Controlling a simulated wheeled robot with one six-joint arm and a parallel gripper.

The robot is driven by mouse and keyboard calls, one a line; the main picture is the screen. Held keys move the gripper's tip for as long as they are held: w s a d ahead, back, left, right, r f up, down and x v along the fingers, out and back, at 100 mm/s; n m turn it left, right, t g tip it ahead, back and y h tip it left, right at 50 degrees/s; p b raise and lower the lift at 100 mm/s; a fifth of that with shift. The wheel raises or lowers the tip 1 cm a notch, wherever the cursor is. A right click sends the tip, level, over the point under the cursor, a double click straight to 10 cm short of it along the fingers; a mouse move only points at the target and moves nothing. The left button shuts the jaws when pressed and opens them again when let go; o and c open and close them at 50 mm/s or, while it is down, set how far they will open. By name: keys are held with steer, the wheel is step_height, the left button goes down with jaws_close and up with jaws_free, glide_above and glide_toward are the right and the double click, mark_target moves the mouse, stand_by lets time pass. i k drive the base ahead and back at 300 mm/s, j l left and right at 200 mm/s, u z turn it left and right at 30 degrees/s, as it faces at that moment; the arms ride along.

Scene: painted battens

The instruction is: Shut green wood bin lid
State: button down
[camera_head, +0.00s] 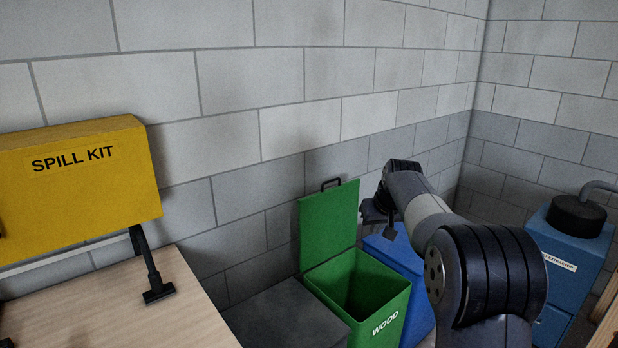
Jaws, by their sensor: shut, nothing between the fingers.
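The green bin (383,294) labelled WOOD stands against the block wall, and its inside shows as dark and open. Its green lid (329,222) stands upright at the back left edge, with a dark handle on its top edge. My gripper (389,233) is shut and empty. In the picture it is to the right of the raised lid, above the blue bin, with a gap between it and the lid. My arm hides part of the blue bin.
A blue bin (413,262) stands right beside the green one, and a grey bin (283,318) at its left. A wooden table (170,318) and a yellow spill kit box (78,188) are at left. A blue extractor (566,262) stands at right.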

mark_target(327, 218)
steer(key=i+l+u, duration=0.3)
steer(key=u, duration=0.15)
steer(key=i+l+u, duration=0.4)
steer(key=i+l, duration=0.25)
steer(key=l, duration=0.15)
steer(key=i+l, duration=0.2)
steer(key=l, duration=0.15)
steer(key=i+l+u, duration=0.1)
steer(key=i+l, duration=0.15)
steer(key=l, duration=0.15)
steer(key=i+l, duration=0.25)
steer(key=l, duration=0.15)
